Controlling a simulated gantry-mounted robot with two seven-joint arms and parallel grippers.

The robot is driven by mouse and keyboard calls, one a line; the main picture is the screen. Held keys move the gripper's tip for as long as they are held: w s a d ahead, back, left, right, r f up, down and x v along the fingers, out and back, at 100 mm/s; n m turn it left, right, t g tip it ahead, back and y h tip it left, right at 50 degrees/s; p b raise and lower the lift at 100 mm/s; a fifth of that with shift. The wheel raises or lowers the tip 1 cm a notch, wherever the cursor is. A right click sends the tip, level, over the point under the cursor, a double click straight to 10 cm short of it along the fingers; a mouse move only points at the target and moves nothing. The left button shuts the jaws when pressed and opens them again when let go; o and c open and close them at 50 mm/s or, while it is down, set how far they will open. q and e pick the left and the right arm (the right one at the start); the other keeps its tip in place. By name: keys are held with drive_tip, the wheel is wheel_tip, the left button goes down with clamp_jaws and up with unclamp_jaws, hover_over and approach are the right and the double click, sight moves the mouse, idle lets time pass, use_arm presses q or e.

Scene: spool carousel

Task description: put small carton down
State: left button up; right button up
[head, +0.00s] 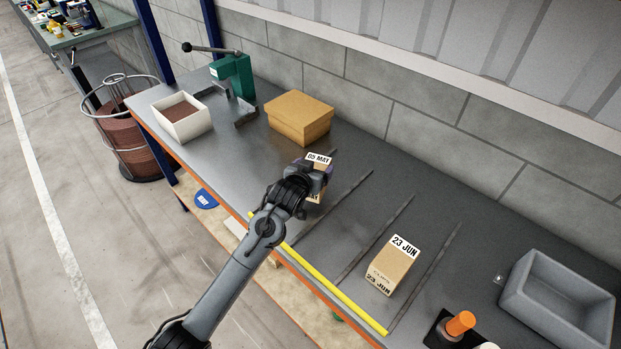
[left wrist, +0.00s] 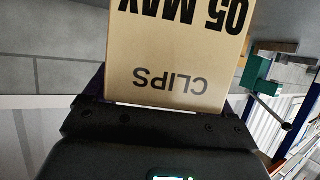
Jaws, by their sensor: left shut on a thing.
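A small tan carton labelled "05 MAY" (head: 318,158) is held in my left gripper (head: 318,177), over the grey bench near the left end of the dark lane strips. The gripper hides much of its near side. In the left wrist view the carton (left wrist: 178,60) fills the middle, with "CLIPS" upside down, between the jaws (left wrist: 160,112). I cannot tell whether its underside touches the bench. A second small carton, labelled "23 JUN" (head: 393,268), stands on the bench between two strips to the right. My right gripper is not in view.
A larger cardboard box (head: 300,118), a white bin (head: 183,118) and a green lever press (head: 236,75) stand at the left. A grey tray (head: 555,305) and an orange-capped bottle (head: 460,324) are at the right. A yellow strip (head: 335,288) lines the front edge.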

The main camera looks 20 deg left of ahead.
use_arm(q)
drive_tip(key=shift+w+a+f, duration=0.3)
drive_tip(key=shift+a, duration=0.2)
drive_tip(key=shift+f+b, duration=0.3)
drive_tip(key=shift+f, duration=1.6)
drive_tip(key=shift+f, duration=0.1)
drive_tip(key=o, duration=1.2)
drive_tip(key=shift+f, duration=0.15)
drive_tip(key=shift+o, duration=0.2)
drive_tip(key=shift+r, duration=0.2)
drive_tip(key=shift+s+r, duration=0.25)
drive_tip(key=shift+s, duration=0.35)
drive_tip(key=p+v, duration=0.1)
drive_tip(key=v, duration=0.9)
drive_tip(key=shift+s+p, duration=0.35)
drive_tip(key=shift+s, duration=0.05)
